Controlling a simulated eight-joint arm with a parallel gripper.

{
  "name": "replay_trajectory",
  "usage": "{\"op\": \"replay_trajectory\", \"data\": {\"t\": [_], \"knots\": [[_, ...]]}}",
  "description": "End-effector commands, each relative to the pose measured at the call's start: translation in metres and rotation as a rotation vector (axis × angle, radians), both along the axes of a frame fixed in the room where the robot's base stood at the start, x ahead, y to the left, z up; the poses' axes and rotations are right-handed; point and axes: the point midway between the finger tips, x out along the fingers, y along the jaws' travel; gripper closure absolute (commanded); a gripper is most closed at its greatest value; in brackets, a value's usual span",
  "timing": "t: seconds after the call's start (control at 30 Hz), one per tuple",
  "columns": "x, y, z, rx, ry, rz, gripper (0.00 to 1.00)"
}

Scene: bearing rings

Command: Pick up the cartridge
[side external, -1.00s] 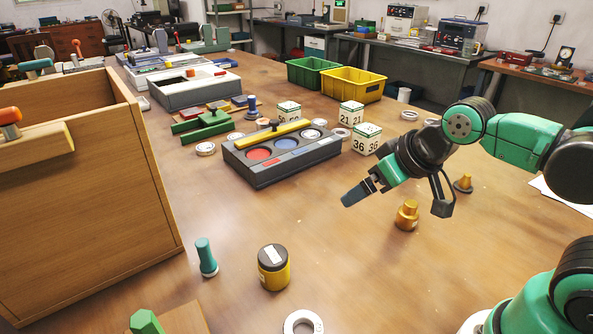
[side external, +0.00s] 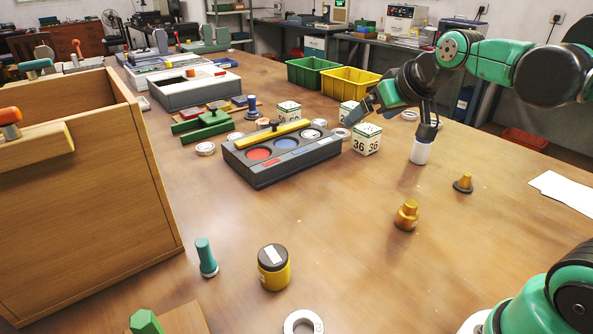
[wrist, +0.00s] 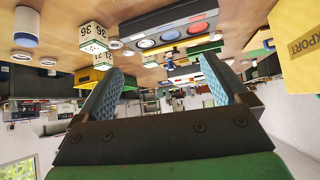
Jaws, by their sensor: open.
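No object is marked as the cartridge, so I cannot tell for certain which one it is. A white cylinder (side external: 421,151) stands upright on the table at the right, partly hidden by my arm. It also shows in the inverted wrist view, with a dark blue end (wrist: 26,30). A yellow jar (side external: 273,268) with a black lid and white label stands in the foreground. My gripper (side external: 362,109) is raised behind the dark tray, near the numbered cubes and left of the white cylinder. In the wrist view its two blue padded fingers (wrist: 160,78) are apart with nothing held between them.
The dark tray (side external: 262,177) with round wells and a yellow bar sits mid-table. A cube marked 36 (side external: 366,139) stands beside it. Brass pieces (side external: 407,215) are at the right, a teal peg (side external: 206,257) at the front left. A wooden box (side external: 90,200) blocks the left.

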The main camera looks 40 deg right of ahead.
Motion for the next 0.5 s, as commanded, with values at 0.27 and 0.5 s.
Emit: {"op": "replay_trajectory", "data": {"t": [0.27,0.5], "knots": [[0.048,-0.141,0.002,-0.068,-0.195,-0.281,0.06],[0.031,-0.279,-0.019,-0.182,-0.345,-0.530,0.06]]}}
